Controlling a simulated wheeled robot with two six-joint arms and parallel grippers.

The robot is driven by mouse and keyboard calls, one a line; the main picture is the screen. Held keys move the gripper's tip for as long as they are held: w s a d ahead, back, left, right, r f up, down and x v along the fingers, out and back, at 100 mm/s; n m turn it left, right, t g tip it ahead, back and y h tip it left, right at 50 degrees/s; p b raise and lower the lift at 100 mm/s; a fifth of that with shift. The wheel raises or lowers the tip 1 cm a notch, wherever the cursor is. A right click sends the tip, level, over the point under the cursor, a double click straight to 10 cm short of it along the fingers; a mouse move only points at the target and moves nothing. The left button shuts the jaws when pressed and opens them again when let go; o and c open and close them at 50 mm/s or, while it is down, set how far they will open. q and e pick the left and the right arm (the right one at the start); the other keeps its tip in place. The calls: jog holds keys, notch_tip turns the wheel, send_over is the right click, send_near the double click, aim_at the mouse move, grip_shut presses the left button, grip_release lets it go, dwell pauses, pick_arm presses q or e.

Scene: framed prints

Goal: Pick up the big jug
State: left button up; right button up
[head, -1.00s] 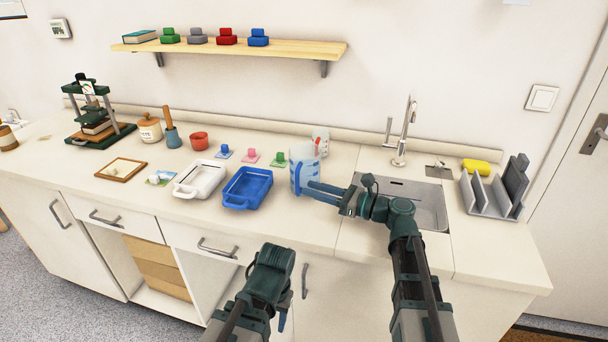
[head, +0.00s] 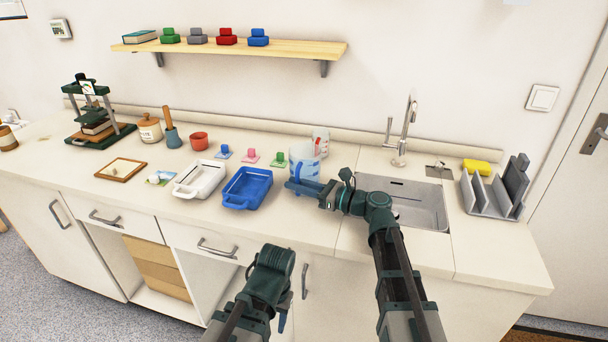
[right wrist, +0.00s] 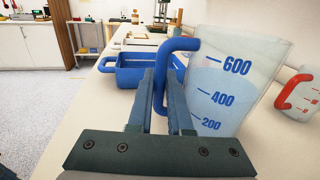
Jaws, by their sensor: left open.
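The big jug (head: 306,163) is clear with a blue handle and stands upright on the counter. In the right wrist view the big jug (right wrist: 222,85) shows blue marks 200, 400 and 600. My right gripper (head: 293,185) is at its handle side. In the right wrist view the handle lies between the fingers of my right gripper (right wrist: 166,90); I cannot tell whether they press on it. My left gripper (head: 283,318) is low in front of the cabinets, apart from everything, open, its fingers mostly hidden.
A smaller jug with red marks (head: 321,140) stands behind the big jug. A blue tray (head: 262,200) and a white tray (head: 183,190) sit to the left. The sink (head: 425,200) and a grey rack (head: 485,207) are to the right.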

grip_shut()
dwell(0.9)
pick_arm(q)
jog(key=shift+r, duration=0.2)
pick_arm(e)
jog(key=shift+r, duration=0.25)
dwell(0.3)
